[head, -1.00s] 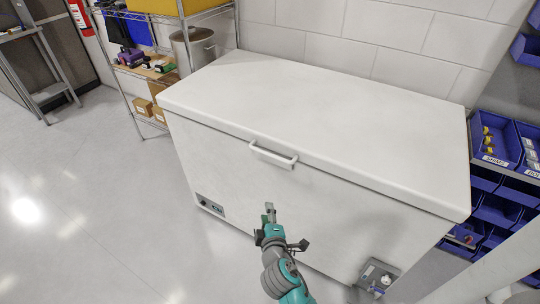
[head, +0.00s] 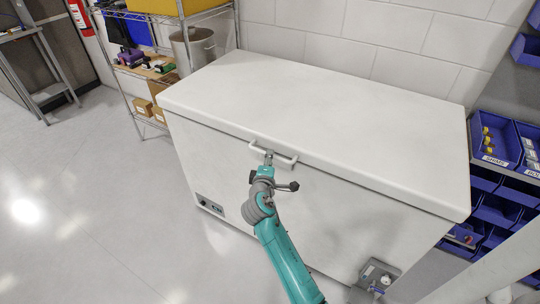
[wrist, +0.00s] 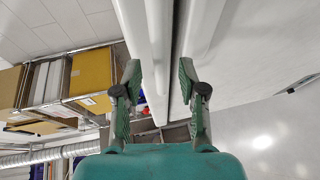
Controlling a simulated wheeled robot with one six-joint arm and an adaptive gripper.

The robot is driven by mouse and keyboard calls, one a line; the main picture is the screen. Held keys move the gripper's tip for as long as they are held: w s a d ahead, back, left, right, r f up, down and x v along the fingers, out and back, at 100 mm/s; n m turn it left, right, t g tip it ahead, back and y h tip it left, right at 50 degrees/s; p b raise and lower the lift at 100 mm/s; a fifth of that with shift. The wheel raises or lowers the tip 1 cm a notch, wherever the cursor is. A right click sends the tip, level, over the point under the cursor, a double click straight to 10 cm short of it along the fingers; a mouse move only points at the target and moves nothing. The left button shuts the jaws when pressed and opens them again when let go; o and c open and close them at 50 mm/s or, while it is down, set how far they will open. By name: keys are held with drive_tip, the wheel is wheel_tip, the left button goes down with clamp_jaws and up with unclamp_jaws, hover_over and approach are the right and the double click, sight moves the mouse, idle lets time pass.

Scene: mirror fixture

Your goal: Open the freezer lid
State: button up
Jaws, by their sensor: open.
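The white chest freezer (head: 225,165) stands against the wall with its lid (head: 320,95) down. A white bar handle (head: 287,160) is on the lid's front edge. My gripper (head: 268,155) is at the left part of the handle, reaching up from below. In the wrist view, my gripper (wrist: 160,75) is open, with one finger on each side of a white bar that looks like the handle (wrist: 161,35). I cannot tell whether the fingers touch it. In the head view, my wrist hides part of the freezer front.
A wire shelf (head: 130,60) with boxes and tools stands left of the freezer. A metal pot (head: 195,47) is behind its left end. Blue bins (head: 497,140) line the right side. The floor (head: 80,210) in front and to the left is clear.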

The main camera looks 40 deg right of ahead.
drive_tip(key=shift+x, duration=1.8)
clamp_jaws()
